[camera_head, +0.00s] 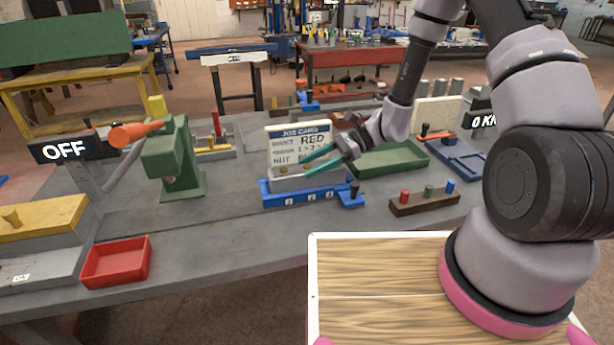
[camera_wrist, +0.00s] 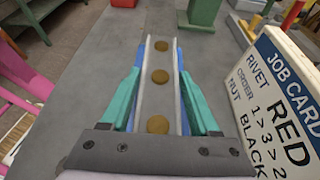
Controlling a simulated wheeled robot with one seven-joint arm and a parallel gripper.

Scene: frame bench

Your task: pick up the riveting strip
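The riveting strip, a grey channel-like bar with three round brass spots (camera_wrist: 160,76), lies lengthwise in the wrist view. In the head view a grey bar (camera_head: 318,181) sits in the blue holder marked 1, 2, 3 (camera_head: 302,199). Blue of the holder also shows beside the strip in the wrist view. My gripper (camera_head: 312,168) has teal fingers, with one finger on each side of the strip in the wrist view (camera_wrist: 160,74). The fingers are apart, with a gap to the strip. The height between fingertips and strip is hard to tell.
A job card (camera_head: 298,146) stands just behind the holder, close to my gripper. A green press (camera_head: 170,160) is at left, a red tray (camera_head: 117,262) at front left. A green tray (camera_head: 390,158) and a peg block (camera_head: 424,202) are to the right. The bench's front middle is clear.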

